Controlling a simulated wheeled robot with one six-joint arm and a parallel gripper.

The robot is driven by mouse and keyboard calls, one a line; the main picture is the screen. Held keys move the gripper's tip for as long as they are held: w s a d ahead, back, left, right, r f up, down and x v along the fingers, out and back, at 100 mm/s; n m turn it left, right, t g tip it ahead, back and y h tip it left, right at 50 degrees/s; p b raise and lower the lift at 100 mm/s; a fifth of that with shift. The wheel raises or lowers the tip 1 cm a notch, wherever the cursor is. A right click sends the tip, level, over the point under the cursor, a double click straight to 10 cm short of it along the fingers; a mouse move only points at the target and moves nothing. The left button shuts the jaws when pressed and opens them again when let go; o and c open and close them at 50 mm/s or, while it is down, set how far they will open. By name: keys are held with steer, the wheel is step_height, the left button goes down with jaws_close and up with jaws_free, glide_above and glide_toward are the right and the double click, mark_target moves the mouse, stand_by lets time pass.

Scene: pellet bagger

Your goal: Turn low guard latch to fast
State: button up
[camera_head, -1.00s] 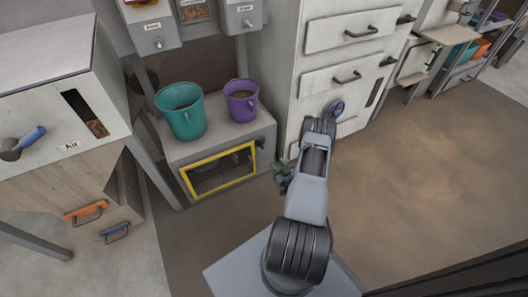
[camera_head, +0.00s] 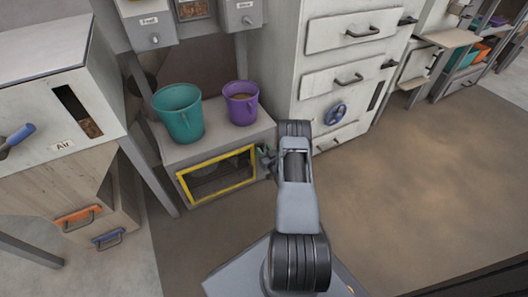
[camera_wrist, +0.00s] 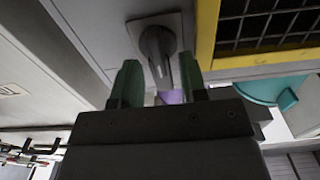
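The low guard (camera_head: 218,175) is a yellow-framed mesh window on the front of the low grey cabinet. Its yellow frame also shows at the upper right of the wrist view (camera_wrist: 206,35). The guard latch (camera_wrist: 157,45) is a dark grey lever on a square plate beside the frame. My gripper (camera_wrist: 159,82) has green fingers, and they stand apart with the end of the lever between them. I cannot tell whether they touch it. In the head view my gripper (camera_head: 267,158) is at the guard's right edge, and my arm and gripper hide most of the latch.
A teal bucket (camera_head: 180,115) and a purple bucket (camera_head: 241,103) stand on the cabinet top (camera_head: 215,142). The brown floor (camera_head: 430,170) further right is clear.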

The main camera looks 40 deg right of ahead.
steer(key=shift+w, duration=0.2)
steer(key=shift+c, duration=0.4)
jaws_close()
